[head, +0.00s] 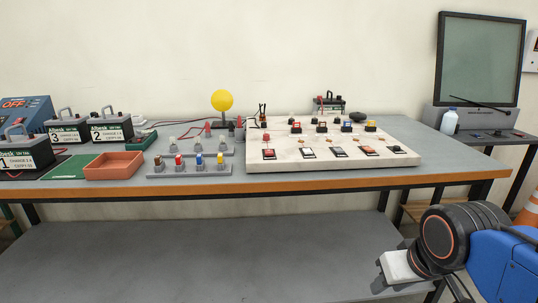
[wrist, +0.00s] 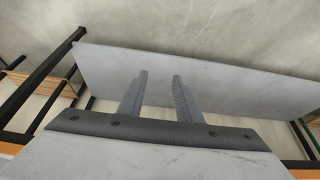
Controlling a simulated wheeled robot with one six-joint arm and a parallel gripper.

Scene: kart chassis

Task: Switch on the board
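The board (head: 258,163) is a pale, slightly tilted panel lying on the right half of the workbench in the head view. It carries several small switches and knobs in red, yellow, blue and black, with labelled plates along its front. A small battery-like box (head: 329,103) stands at its back edge. My gripper shows in the wrist view (wrist: 159,80) with its two fingers apart and nothing between them. In the head view my arm is at the lower right, in front of the bench and well away from the board. The fingertips are hard to make out there.
The workbench (head: 350,185) holds batteries (head: 110,128), an orange tray (head: 114,166), a rack of coloured plugs (head: 190,168) and a yellow ball on a stand (head: 222,101). A lower shelf (head: 200,260) is bare. A screen (head: 481,60) stands at right, near a traffic cone (head: 528,211).

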